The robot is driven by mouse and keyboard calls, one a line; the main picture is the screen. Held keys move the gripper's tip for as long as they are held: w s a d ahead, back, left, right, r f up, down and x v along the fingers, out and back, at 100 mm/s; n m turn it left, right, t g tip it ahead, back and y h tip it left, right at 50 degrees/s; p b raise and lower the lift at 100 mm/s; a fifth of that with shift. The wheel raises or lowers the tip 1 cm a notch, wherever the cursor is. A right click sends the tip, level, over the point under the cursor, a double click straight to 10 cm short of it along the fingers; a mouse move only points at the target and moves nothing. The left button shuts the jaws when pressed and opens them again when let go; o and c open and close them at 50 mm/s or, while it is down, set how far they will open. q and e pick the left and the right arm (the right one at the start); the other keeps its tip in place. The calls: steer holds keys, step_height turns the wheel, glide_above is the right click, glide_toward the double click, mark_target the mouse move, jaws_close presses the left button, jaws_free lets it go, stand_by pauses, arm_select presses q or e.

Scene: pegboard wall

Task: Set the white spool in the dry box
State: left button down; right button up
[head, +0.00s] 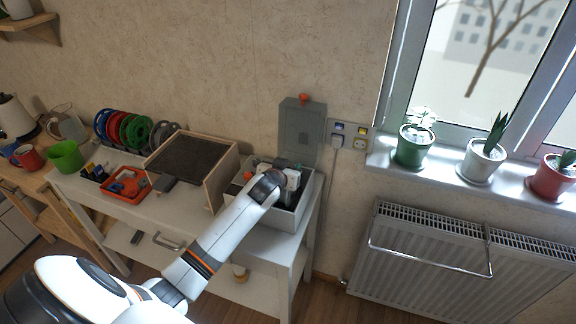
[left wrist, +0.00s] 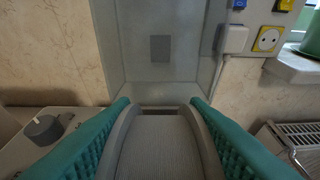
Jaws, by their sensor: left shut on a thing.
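The dry box (head: 287,217) is a pale grey open box on the right end of the white bench. Its grey lid (head: 302,132) stands open against the wall, and it fills the upper middle of the left wrist view (left wrist: 135,60). My left gripper (head: 284,166) is over the box. In the left wrist view its teal fingers (left wrist: 160,106) are shut on the pale, ribbed white spool (left wrist: 158,150). In the head view my wrist hides most of the spool, and how deep it sits relative to the box rim cannot be told. My right gripper is out of view.
A wood-sided unit with a dark top (head: 187,157) stands left of the box. Several coloured spools (head: 131,130) stand in a row behind an orange tray (head: 127,184). Sockets (head: 349,136) are on the wall right of the lid. A radiator (head: 430,262) is under the window.

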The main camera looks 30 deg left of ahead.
arm_select(q)
steer(key=shift+r, duration=0.1)
steer(key=c, duration=0.7)
jaws_free()
steer(key=shift+c, duration=0.2)
steer(key=v, duration=1.2)
steer(key=shift+d, duration=0.1)
